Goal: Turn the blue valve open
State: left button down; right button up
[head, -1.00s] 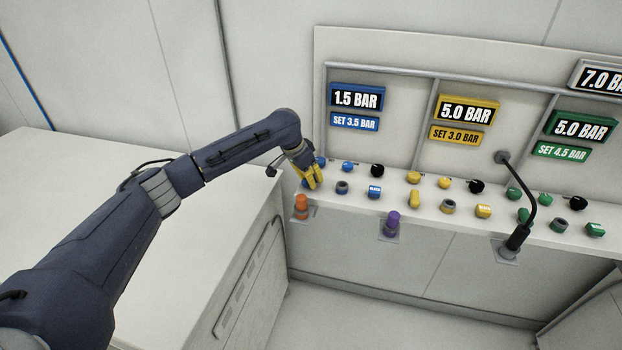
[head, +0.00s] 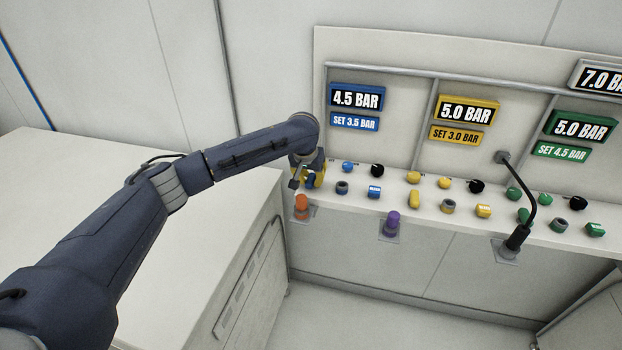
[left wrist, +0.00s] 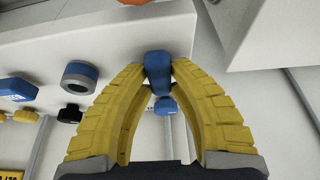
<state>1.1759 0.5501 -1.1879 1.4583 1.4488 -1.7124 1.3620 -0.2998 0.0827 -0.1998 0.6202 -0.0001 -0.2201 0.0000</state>
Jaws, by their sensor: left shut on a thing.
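The blue valve (left wrist: 158,72) is a blue handle between my left fingertips in the left wrist view. My left gripper (head: 310,180) is at the left end of the control ledge in the head view, and its yellow fingers are shut on the handle. The gripper (left wrist: 158,75) also shows close up in the left wrist view. In the head view the handle is largely hidden by the fingers. My right gripper is not in view.
An orange knob (head: 302,204) stands just below my gripper. A blue-ringed knob (head: 342,187), a blue button (head: 374,192) and a black knob (head: 377,170) are to its right. Yellow and green controls continue along the ledge. A black bent stalk (head: 524,215) rises at right.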

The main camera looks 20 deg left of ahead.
pick_arm(q)
jog(key=shift+f, duration=0.1)
dwell(0.4)
jog(key=c, duration=1.2)
grip_release()
jog(key=v, duration=1.2)
jog(key=shift+d, duration=0.1)
